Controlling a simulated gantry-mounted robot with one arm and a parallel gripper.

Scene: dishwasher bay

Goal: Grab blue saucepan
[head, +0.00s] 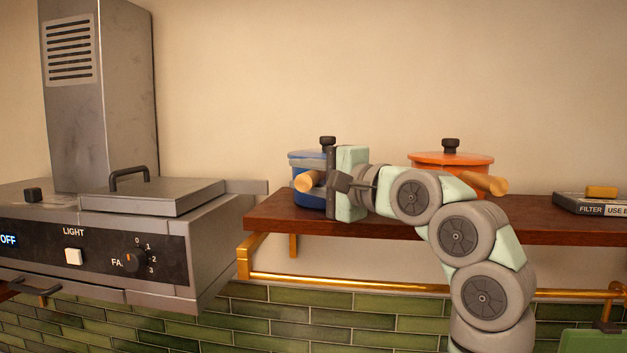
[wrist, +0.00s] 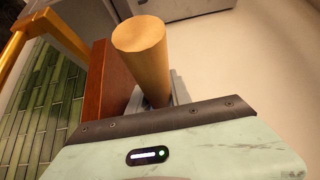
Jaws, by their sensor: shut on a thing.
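The blue saucepan (head: 307,166) stands on the wooden shelf, near its left end, with a lid and a black knob on top. Its light wooden handle (head: 308,181) points toward the camera. My gripper (head: 328,183) is at the handle, in front of the pan, and hides the pan's right side. In the wrist view the handle (wrist: 140,48) rises from between the jaws, and my gripper (wrist: 160,98) is shut on it. The pan appears upright, its base at shelf level; I cannot tell whether it bears on the shelf.
An orange pot (head: 450,160) with a wooden handle stands right on the shelf (head: 290,225), behind my arm. A filter box (head: 590,205) with a yellow item on top lies at the far right. The metal hood (head: 170,250) is left. A brass rail (head: 350,285) runs below the shelf.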

